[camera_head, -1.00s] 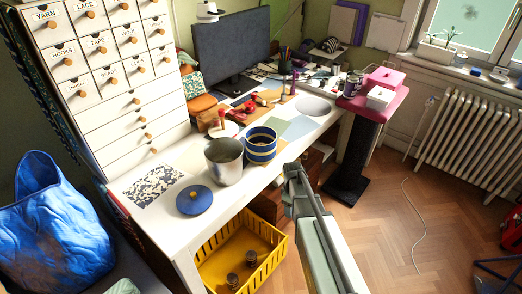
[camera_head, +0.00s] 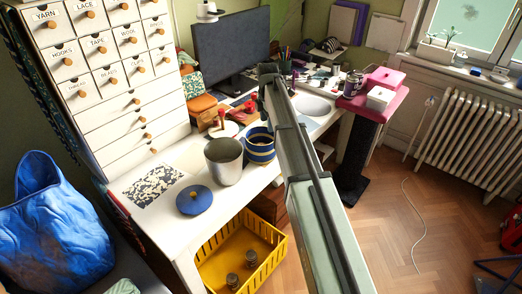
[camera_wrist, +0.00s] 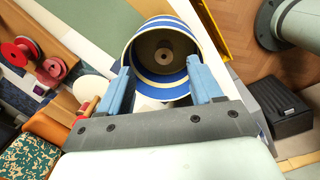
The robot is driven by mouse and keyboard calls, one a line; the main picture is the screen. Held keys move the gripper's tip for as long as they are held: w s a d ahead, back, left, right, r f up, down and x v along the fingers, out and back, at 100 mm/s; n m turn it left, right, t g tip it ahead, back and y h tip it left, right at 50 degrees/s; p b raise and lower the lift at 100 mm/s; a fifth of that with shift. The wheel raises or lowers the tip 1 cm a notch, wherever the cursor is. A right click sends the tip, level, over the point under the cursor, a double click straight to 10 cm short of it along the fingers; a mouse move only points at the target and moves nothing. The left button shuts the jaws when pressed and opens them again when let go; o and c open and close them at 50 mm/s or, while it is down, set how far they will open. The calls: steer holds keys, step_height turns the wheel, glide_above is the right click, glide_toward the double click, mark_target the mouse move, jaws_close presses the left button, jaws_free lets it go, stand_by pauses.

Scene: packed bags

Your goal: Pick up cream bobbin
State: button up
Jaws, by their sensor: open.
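I cannot pick out a cream bobbin with certainty. In the wrist view, a blue-and-cream striped pot (camera_wrist: 152,24) faces the camera with its opening, and a small round piece with a dark hole (camera_wrist: 162,62) shows in its shaded inside. That piece may be a bobbin; its colour is unclear. My gripper (camera_wrist: 160,74) is open and empty, its two blue fingers apart in front of the pot. In the head view the striped pot (camera_head: 259,151) stands on the white desk beside a grey metal pot, and my gripper (camera_head: 268,74) is above the desk behind it.
The grey metal pot (camera_head: 223,165) and a blue lid (camera_head: 194,201) are close by. Red spools (camera_wrist: 52,66) lie on the desk. A monitor (camera_head: 228,48) stands behind. A yellow crate (camera_head: 219,268) with two dark jars is on the floor.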

steer(key=shift+n+g, duration=0.4)
steer(key=shift+n, duration=0.3)
steer(key=a+f, duration=0.1)
steer(key=f, duration=0.3)
steer(key=a+f, duration=0.1)
steer(key=f, duration=0.3)
steer(key=a+f, duration=0.1)
steer(key=f, duration=0.3)
steer(key=shift+s+f, duration=0.25)
steer(key=shift+f, duration=0.05)
steer(key=c, duration=1)
